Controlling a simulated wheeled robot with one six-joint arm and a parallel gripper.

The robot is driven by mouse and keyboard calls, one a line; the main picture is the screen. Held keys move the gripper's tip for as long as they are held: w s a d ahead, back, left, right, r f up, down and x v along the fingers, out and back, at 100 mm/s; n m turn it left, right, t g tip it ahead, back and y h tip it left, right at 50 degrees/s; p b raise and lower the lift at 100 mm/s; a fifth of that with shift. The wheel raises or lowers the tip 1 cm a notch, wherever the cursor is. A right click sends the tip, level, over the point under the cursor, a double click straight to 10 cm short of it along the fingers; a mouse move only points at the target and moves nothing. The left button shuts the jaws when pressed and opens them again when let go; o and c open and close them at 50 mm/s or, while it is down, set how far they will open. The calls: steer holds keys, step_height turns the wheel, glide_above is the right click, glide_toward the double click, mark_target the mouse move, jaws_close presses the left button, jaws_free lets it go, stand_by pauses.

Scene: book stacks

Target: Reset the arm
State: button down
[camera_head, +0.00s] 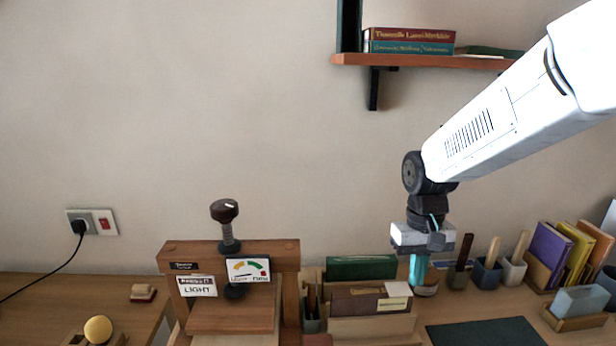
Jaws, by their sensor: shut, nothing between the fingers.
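My arm (500,115), white with dark joints, reaches in from the upper right and bends down at the wrist. My gripper (418,268) hangs at its end, pointing down above the back of the desk, just right of a wooden file organiser (375,325). It looks shut and holds nothing that I can see.
A wooden book press (232,250) with a dark knob stands left of centre. Tool holders (487,272) and upright books (552,252) stand to the right. A dark mat (485,333) lies in front. A wall shelf (425,61) is above. The wall between is clear.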

steer(key=s+d+r+t, duration=0.1)
steer(key=s+r, duration=0.4)
steer(key=s, duration=0.6)
steer(key=s+d+r+t, duration=0.1)
steer(key=s+r, duration=0.3)
steer(key=s, duration=0.7)
steer(key=shift+d+r+t, duration=0.3)
steer(key=shift+r+t, duration=0.1)
